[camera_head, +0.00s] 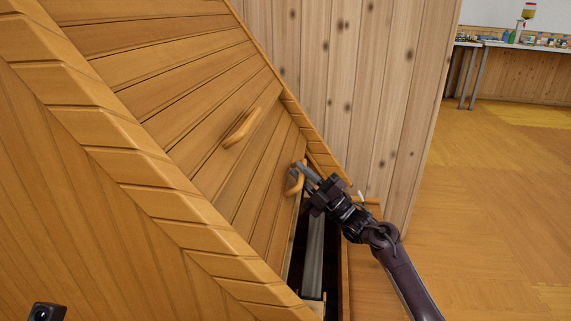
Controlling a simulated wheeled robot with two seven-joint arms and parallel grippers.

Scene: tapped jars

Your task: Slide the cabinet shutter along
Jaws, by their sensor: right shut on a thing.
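The wooden cabinet (110,200) fills the left and middle of the head view, seen tilted. Its plank shutter (195,100) has two curved wooden handles. One handle (241,128) is free near the middle. My right gripper (300,176) is shut on the other handle (294,187), near the shutter's right edge. A dark narrow gap (331,265) shows beside the shutter, below my right gripper, with a grey upright strip inside. My left gripper cannot be made out; only a small dark part shows at the bottom left.
A knotty plank wall (350,90) stands close behind the cabinet. Open wooden floor (490,200) lies to the right. A table (520,46) with several small items and a yellow-and-red thing stands far off at the top right.

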